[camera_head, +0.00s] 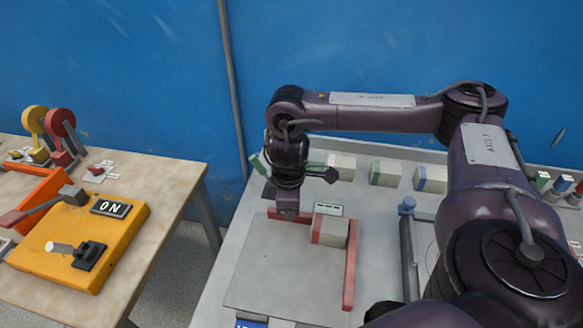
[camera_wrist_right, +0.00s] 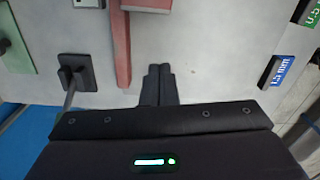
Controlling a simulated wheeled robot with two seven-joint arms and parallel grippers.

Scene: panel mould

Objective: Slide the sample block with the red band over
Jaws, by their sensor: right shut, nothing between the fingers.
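The sample block with the red band (camera_head: 334,231) sits on a grey plate inside a red L-shaped guide (camera_head: 349,270). Its red band is on its left side in the head view. My right gripper (camera_head: 287,211) points down to the left of the block, shut and empty. In the right wrist view, the shut fingertips (camera_wrist_right: 160,70) are beside the end of the guide's back rail (camera_wrist_right: 122,50). There is a gap between them and the band (camera_wrist_right: 146,5), which shows only at the top edge. My left gripper is not in view.
Blocks with green (camera_head: 385,173) and blue (camera_head: 430,179) bands stand in a row behind the plate. A blue label (camera_wrist_right: 282,70) lies near the plate's front edge. A separate table on the left holds a yellow switch box (camera_head: 70,235). The plate left of the block is clear.

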